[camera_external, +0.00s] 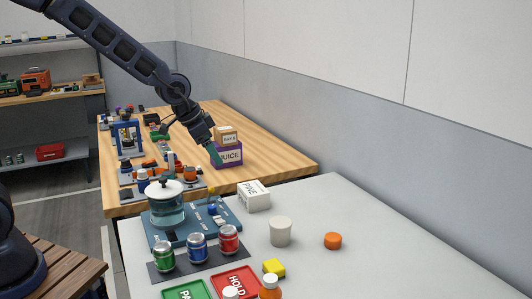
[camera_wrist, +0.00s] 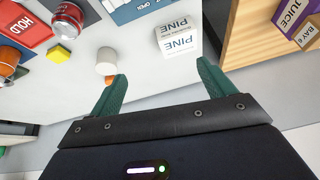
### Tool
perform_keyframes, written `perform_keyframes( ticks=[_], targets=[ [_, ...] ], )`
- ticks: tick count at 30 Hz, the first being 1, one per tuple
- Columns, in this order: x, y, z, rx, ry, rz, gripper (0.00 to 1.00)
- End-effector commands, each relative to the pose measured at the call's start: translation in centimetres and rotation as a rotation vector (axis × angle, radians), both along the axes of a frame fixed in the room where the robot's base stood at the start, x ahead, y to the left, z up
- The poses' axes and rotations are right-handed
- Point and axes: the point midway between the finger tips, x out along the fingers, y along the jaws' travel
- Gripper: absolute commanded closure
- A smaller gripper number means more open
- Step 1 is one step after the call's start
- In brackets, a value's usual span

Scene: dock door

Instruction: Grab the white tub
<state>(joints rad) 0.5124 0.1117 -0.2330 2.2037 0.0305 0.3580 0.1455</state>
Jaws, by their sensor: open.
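The white tub (camera_external: 280,231) stands upright on the pale table, right of the coloured cans and in front of the PINE box. In the wrist view the white tub (camera_wrist: 107,62) is just left of the left fingertip, apart from it. My gripper (camera_external: 214,154) is above the tables near the purple JUICE box, behind and left of the tub. In the wrist view my gripper (camera_wrist: 163,72) shows two green fingers spread wide with nothing between them.
The white PINE box (camera_external: 254,195) stands behind the tub. An orange round object (camera_external: 333,241) is to its right and a yellow block (camera_external: 274,268) in front. Cans (camera_external: 197,248) stand on a dark mat to the left. The table's right side is clear.

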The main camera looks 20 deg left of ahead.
Motion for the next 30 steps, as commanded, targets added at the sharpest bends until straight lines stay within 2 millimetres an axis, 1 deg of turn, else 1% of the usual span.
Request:
perform_keyframes(
  ticks=[1,6,9,13,15,20,23,30],
  targets=[
    [-0.4,-2.1,-1.3,-0.003,0.006,-0.035,0.18],
    [-2.0,-8.5,-5.0,-0.030,0.013,-0.141,0.18],
    [-3.2,-11.8,-7.1,-0.045,0.019,-0.196,0.18],
    [-4.7,-15.1,-9.2,-0.064,0.023,-0.249,0.18],
    [-5.3,-16.2,-10.0,-0.070,0.026,-0.268,0.18],
    [-5.8,-17.5,-10.9,-0.077,0.027,-0.286,0.18],
    [-5.7,-18.0,-11.7,-0.078,0.029,-0.288,0.18],
    [-5.1,-19.3,-14.4,-0.077,0.029,-0.287,0.18]
  ],
)
